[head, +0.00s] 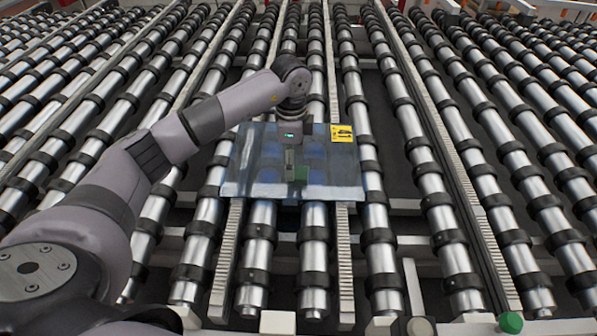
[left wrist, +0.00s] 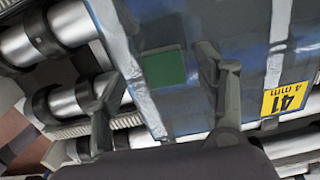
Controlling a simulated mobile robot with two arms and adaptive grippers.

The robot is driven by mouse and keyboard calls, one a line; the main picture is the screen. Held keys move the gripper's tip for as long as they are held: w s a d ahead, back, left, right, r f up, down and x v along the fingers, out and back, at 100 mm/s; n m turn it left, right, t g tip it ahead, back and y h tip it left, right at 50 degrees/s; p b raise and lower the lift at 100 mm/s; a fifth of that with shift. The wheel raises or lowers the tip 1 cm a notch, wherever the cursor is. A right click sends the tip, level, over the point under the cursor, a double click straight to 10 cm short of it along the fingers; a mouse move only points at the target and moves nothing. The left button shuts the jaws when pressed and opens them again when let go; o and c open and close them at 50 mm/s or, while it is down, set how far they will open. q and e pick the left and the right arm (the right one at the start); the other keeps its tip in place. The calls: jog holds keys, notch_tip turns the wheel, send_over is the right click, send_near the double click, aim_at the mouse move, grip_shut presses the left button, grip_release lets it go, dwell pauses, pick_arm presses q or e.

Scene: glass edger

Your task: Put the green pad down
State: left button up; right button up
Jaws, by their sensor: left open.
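The green pad (head: 301,173) lies on the bluish glass sheet (head: 245,188), near its front edge. In the left wrist view the green pad (left wrist: 164,68) is a small flat square on the glass (left wrist: 190,105), beside a pale strip along the edge. My left gripper (head: 293,164) points down over the front part of the sheet. In the left wrist view its fingers (left wrist: 160,64) are spread apart, with the pad showing between them and not gripped. I cannot tell how far the fingertips are above the glass. My right gripper is not in view.
The glass rests on a bed of metal rollers (head: 313,245) with black rings, running front to back. A yellow label (head: 342,133) is on the sheet's back right corner. Pale toothed rails (head: 225,262) run between rollers. A round green knob (head: 510,322) is at front right.

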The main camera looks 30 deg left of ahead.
pick_arm(q)
jog(key=shift+w+f+p, duration=0.2)
jog(key=shift+f+p, duration=0.4)
jog(key=shift+f, duration=1.35)
jog(key=shift+c, duration=0.4)
jog(key=c, duration=0.8)
jog(key=shift+c, duration=0.2)
notch_tip(320, 180, up, 20)
jog(key=b, duration=0.3)
